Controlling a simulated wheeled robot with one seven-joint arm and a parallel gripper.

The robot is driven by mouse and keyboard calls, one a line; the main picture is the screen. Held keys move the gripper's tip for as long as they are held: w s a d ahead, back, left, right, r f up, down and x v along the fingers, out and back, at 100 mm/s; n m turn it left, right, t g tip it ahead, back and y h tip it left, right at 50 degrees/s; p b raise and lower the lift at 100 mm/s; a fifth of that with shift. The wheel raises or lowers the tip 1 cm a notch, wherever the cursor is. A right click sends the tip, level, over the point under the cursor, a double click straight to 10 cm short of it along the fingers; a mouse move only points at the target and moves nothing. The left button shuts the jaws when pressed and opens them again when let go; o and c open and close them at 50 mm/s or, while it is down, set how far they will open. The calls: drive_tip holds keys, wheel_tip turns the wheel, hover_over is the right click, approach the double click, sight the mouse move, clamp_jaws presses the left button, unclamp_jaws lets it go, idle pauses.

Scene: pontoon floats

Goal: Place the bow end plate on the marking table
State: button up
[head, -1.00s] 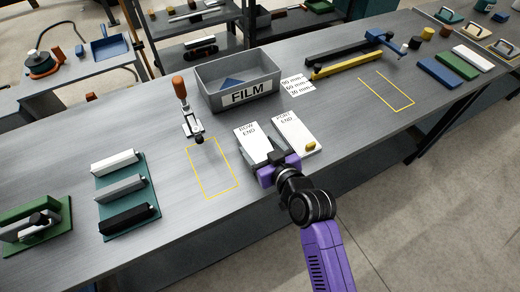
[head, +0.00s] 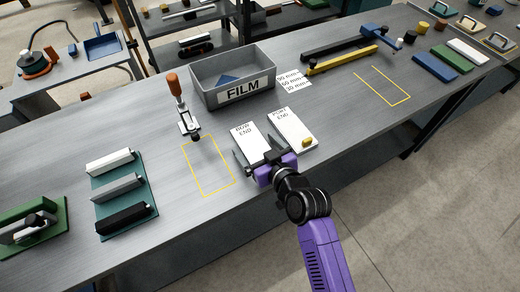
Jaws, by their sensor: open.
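The bow end plate (head: 251,139) is a white plate lettered BOW END, lying flat on the grey metal table (head: 150,249). My gripper (head: 258,157) is open at the plate's near end, its dark fingers spread across that end. The gripper hides part of the near end, and I cannot tell whether the fingers touch it. Beside it on the right lies the similar port end plate (head: 291,127), with a yellow knob on it. A yellow outlined rectangle (head: 219,190) is marked on the table to the left and is empty. No label shows which surface is the marking table.
A toggle clamp with an orange handle (head: 173,85) stands behind the left outline. A grey FILM bin (head: 204,88) is behind the plates. Another empty yellow outline (head: 403,103) lies right, near a yellow bar (head: 345,59). Blocks on a green board (head: 146,189) stand left.

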drive_tip(key=b+v, duration=0.1)
drive_tip(key=v, duration=1.1)
drive_tip(key=shift+r, duration=0.15)
drive_tip(key=s+d+f+m+t+h, duration=0.1)
drive_tip(key=s+d+f+m+h, duration=0.1)
drive_tip(key=s+d, duration=0.5)
drive_tip(key=s+d+f+m+t+h, duration=0.1)
drive_tip(key=s+d+f+m+h, duration=0.15)
drive_tip(key=s+d, duration=0.45)
drive_tip(key=s+d+r+m+h, duration=0.1)
drive_tip(key=s+d+r, duration=0.1)
drive_tip(key=s+r, duration=0.3)
drive_tip(key=s+d+r+m+t+h, duration=0.1)
drive_tip(key=s+r, duration=0.4)
drive_tip(key=s, duration=0.6)
drive_tip(key=shift+s+d+h, duration=0.4)
drive_tip(key=shift+d+h, duration=0.25)
drive_tip(key=shift+d, duration=0.2)
